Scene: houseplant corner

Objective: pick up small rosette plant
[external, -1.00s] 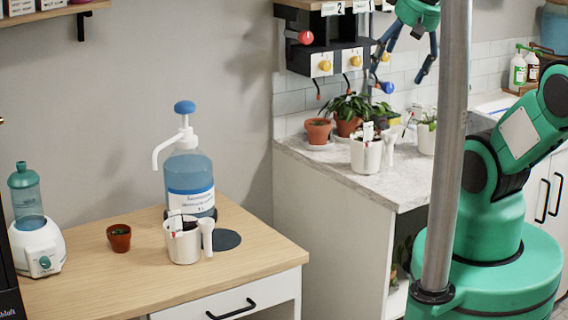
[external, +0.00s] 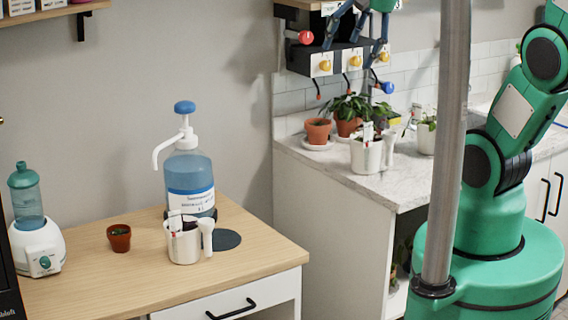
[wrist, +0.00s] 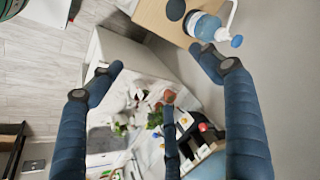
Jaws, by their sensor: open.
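Another small terracotta pot (external: 318,132) with a low plant stands on a white saucer at the left end of the counter. Both plants are too small to tell which is the rosette. My gripper (external: 353,48) is open and empty, high in front of the wall dispenser above the counter, apart from all pots. In the wrist view its blue fingers (wrist: 157,62) are spread wide, with the counter plants far below between them.
A bushy plant (external: 347,109) in a terracotta pot and a white pot (external: 366,155) crowd the counter. The wooden table (external: 85,286) holds a blue pump bottle (external: 189,180), a white container (external: 183,245) and a humidifier (external: 37,247). The dispenser shelf (external: 338,62) is close to my gripper.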

